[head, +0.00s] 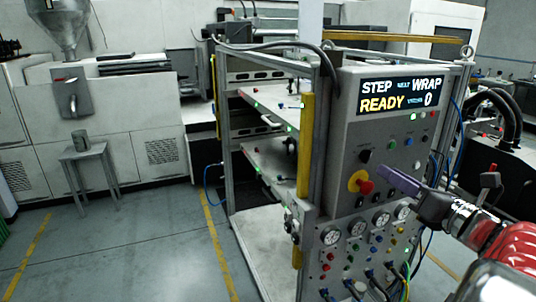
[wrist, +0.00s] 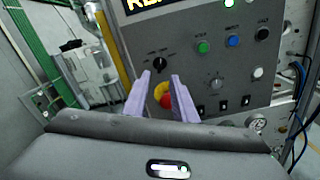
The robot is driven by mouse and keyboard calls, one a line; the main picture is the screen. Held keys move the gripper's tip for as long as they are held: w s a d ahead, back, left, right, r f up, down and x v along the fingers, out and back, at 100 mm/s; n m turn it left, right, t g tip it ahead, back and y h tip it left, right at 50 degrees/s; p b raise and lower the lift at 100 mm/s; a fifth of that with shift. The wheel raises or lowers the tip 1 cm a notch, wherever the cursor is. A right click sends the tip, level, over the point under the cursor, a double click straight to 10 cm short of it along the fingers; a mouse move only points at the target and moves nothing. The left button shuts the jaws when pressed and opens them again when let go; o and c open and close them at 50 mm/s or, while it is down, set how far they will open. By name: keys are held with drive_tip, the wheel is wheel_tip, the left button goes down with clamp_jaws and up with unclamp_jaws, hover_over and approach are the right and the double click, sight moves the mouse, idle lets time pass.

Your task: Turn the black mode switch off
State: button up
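The black mode switch looks to be the dark rotary knob on the grey control panel (head: 345,150), at the upper left of its buttons. In the head view the knob (head: 365,156) sits below the display and above the red emergency stop (head: 363,186). My gripper (head: 386,172) has purple fingers and is in front of the panel. In the wrist view the fingers (wrist: 160,82) are apart and empty, with the red and yellow stop (wrist: 166,98) showing between them.
The display (head: 400,92) reads STEP, WRAP, READY and 0. A green button (wrist: 203,47), a blue button (wrist: 233,40) and a black button (wrist: 262,33) lie right of the knob. A grey dial (wrist: 215,84) is lower. Gauges and cables fill the panel's lower part.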

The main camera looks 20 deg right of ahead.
sight(368, 160)
drive_tip(key=shift+w+a, duration=0.15)
drive_tip(key=shift+w, duration=3.15)
drive_tip(key=shift+c, duration=0.5)
clamp_jaws()
drive_tip(key=shift+d, duration=0.25)
drive_tip(key=shift+a, duration=0.1)
